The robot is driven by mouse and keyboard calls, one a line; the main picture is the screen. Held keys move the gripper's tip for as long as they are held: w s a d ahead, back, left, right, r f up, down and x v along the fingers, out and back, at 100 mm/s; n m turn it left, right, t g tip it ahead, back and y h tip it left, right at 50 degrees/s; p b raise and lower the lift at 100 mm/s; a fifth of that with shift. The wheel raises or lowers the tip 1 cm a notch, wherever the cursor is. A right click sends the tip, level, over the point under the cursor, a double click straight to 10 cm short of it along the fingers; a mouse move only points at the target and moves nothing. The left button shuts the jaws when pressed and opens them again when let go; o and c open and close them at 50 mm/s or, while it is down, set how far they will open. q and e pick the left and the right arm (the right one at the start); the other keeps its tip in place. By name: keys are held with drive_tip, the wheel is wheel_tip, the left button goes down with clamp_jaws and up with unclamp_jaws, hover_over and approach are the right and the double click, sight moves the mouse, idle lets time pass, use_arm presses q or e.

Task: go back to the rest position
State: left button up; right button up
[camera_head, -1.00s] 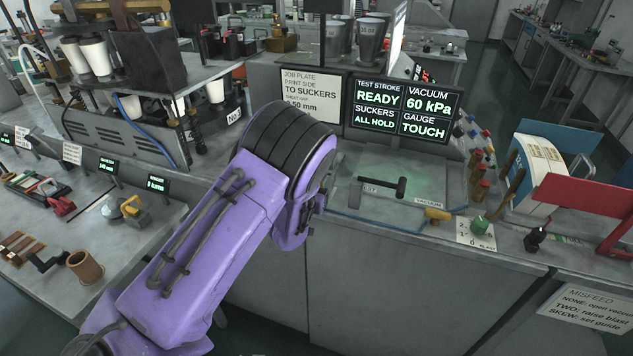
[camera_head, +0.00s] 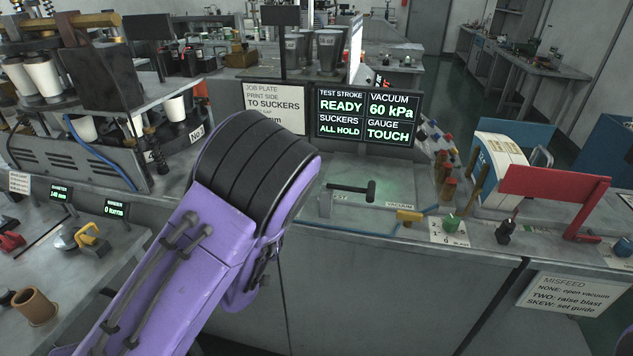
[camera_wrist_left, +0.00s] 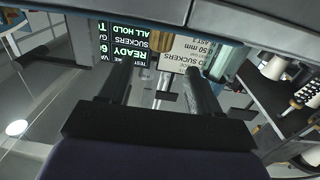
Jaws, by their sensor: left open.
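My left arm (camera_head: 190,265) comes in from the lower left of the head view, bent at its dark-banded joint in front of the counter. Its gripper is hidden in that view. In the left wrist view my left gripper (camera_wrist_left: 157,70) has its two dark fingers spread apart, with nothing seen between them but background. The status display (camera_wrist_left: 127,42) and the job plate sign (camera_wrist_left: 188,52) appear upside down beyond the fingers. My right gripper is in neither view.
The counter panel (camera_head: 350,214) carries a black-handled lever (camera_head: 352,188) and a yellow handle (camera_head: 409,216). The status display (camera_head: 366,117) stands behind it. A cup machine (camera_head: 75,150) is at left, a red bracket (camera_head: 555,184) at right. The floor at right back is clear.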

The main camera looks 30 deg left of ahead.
use_arm(q)
drive_tip(key=s+d+f+n+g, duration=0.15)
drive_tip(key=s+f+g, duration=0.35)
drive_tip(key=f, duration=0.5)
drive_tip(key=s+f+n+g, duration=0.2)
drive_tip(key=s+f+g, duration=0.2)
drive_tip(key=s+f, duration=0.45)
drive_tip(key=s+d+f+g, duration=0.1)
drive_tip(key=s+f+g, duration=0.1)
drive_tip(key=s+f, duration=0.4)
drive_tip(key=s+d+f+g+b, duration=0.1)
drive_tip(key=s+d+f+g, duration=0.1)
drive_tip(key=s+f, duration=0.4)
drive_tip(key=s+n+g, duration=0.1)
drive_tip(key=s, duration=0.2)
drive_tip(key=shift+s+d+f, duration=0.2)
drive_tip(key=shift+s+f, duration=0.1)
drive_tip(key=shift+s, duration=0.05)
